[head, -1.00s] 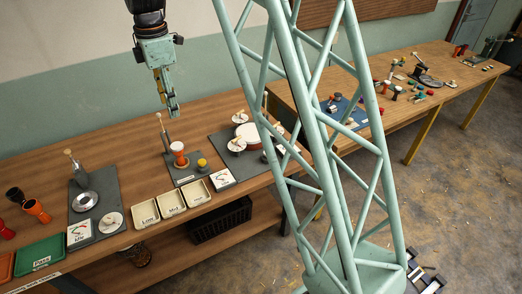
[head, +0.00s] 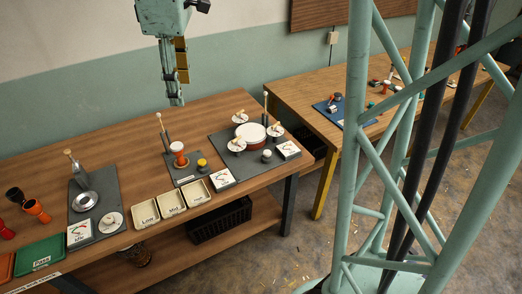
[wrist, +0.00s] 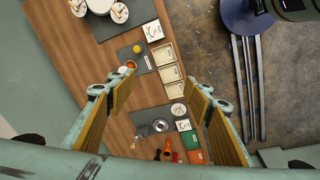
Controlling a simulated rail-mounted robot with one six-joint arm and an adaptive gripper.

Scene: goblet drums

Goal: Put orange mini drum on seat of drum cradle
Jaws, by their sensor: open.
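A silver round dish (head: 86,201) sits beside a post on the left grey mat; I cannot tell whether this is the drum cradle's seat. Another orange piece with a pale top (head: 179,152) stands on the middle mat. My gripper (head: 177,101) is high over the back of the table, empty. The wrist view (wrist: 152,92) shows its fingers spread wide, away from the drum.
Labelled cream trays (head: 171,203) line the front edge, with a green tray (head: 40,253) at the left. A large white-topped drum (head: 250,134) and small dials stand on the right mat. A second table (head: 300,90) stands further right. The table's back left is clear.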

